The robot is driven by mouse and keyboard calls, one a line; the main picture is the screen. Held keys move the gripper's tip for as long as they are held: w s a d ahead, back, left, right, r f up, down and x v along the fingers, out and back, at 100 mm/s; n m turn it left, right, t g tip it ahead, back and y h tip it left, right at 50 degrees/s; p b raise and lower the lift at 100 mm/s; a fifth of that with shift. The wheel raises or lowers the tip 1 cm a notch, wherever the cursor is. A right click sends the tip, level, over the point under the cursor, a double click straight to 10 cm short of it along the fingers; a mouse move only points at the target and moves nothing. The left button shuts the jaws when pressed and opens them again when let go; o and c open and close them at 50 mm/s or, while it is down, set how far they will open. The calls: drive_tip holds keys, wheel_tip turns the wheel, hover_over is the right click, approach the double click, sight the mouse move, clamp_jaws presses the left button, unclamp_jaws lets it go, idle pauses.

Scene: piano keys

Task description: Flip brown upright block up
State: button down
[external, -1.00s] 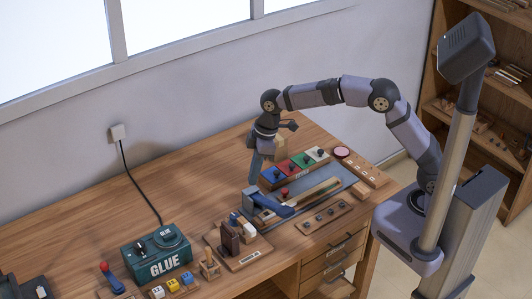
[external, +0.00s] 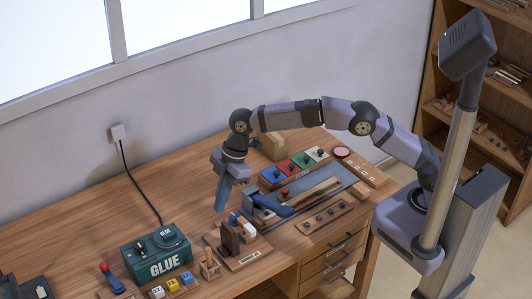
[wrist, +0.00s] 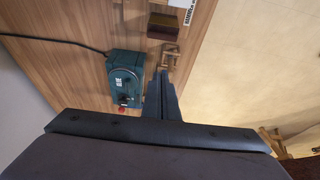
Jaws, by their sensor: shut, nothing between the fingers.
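The dark brown block (external: 230,239) stands upright on a small labelled wooden board (external: 250,258) near the front of the desk. In the wrist view, a dark brown block (wrist: 163,27), seemingly the same one, shows near the top, ahead of the fingertips. My gripper (external: 221,209) points down, above and slightly behind the block in the external view, apart from it. Its fingers are closed together and empty; the closed fingertips also show in the wrist view (wrist: 161,73).
The teal GLUE box (external: 157,253) stands left of the block, and a small wooden stand (external: 209,266) is close by. A white block (external: 248,231) and a blue-handled tool (external: 275,206) are to the right. Coloured switch panels (external: 294,168) lie farther back. The back left desk is clear.

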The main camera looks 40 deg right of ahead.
sight(226, 222)
drive_tip(key=shift+f, duration=0.1)
wheel_tip(226, 222, down, 9)
drive_tip(key=p, duration=0.5)
drive_tip(key=shift+d+p, duration=0.4)
drive_tip(key=shift+f, duration=0.15)
idle(0.4)
drive_tip(key=d+b, duration=0.2)
drive_tip(key=d, duration=0.2)
drive_tip(key=shift+d+f, duration=0.1)
drive_tip(key=shift+f, duration=0.05)
drive_tip(key=shift+a, duration=0.2)
